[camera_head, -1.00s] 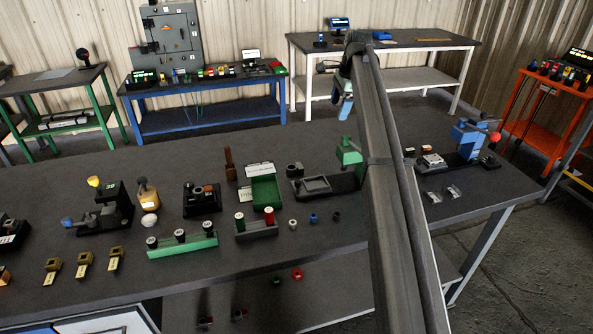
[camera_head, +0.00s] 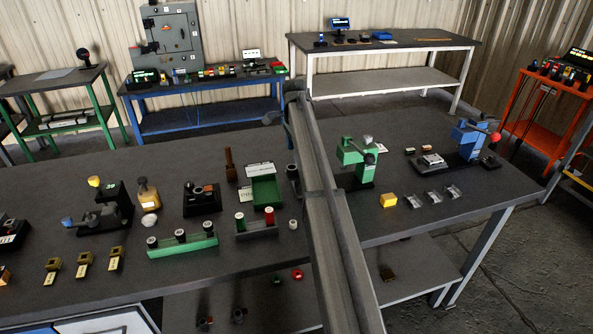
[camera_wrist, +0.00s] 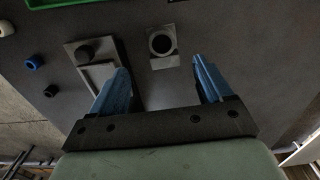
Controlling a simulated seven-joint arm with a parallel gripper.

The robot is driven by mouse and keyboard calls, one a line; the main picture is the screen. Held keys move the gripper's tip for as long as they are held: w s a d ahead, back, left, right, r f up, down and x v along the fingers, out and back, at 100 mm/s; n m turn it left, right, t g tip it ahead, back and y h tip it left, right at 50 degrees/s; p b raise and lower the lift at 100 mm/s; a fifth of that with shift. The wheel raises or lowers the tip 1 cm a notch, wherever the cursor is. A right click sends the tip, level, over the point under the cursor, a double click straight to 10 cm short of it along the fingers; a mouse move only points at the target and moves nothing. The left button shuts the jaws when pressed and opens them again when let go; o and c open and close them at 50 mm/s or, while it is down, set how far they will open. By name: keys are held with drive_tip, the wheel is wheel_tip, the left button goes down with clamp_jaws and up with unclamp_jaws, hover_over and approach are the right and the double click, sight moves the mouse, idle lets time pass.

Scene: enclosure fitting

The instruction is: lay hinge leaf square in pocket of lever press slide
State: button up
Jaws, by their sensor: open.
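My gripper (camera_wrist: 160,72) is open in the wrist view, with blue fingers apart and nothing between them. Its fingers do not show in the head view. Below and ahead of it are a grey frame with a recess (camera_wrist: 98,74), a black round knob at its far end, and a grey square plate with a dark ring (camera_wrist: 162,42). A green press (camera_head: 355,153) on a black base stands right of my arm, which hides the frame there. A blue press with a red ball lever (camera_head: 468,135) is farther right. Small shiny bent pieces (camera_head: 433,197), possibly hinge leaves, lie in front of it.
A yellow block (camera_head: 388,201) lies left of the shiny pieces. In the wrist view a blue ring (camera_wrist: 33,62) and a black ring (camera_wrist: 50,90) lie left of the frame.

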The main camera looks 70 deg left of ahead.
drive_tip(key=shift+a+f, duration=0.2)
drive_tip(key=shift+f, duration=3.5)
drive_tip(key=shift+c, duration=0.3)
drive_tip(key=c, duration=1.2)
drive_tip(key=shift+r, duration=0.2)
drive_tip(key=shift+c, duration=0.2)
wheel_tip(320, 180, up, 9)
drive_tip(key=w+d+r, duration=0.1)
drive_tip(key=w+d, duration=0.3)
drive_tip(key=d, duration=0.7)
drive_tip(key=shift+m, duration=0.3)
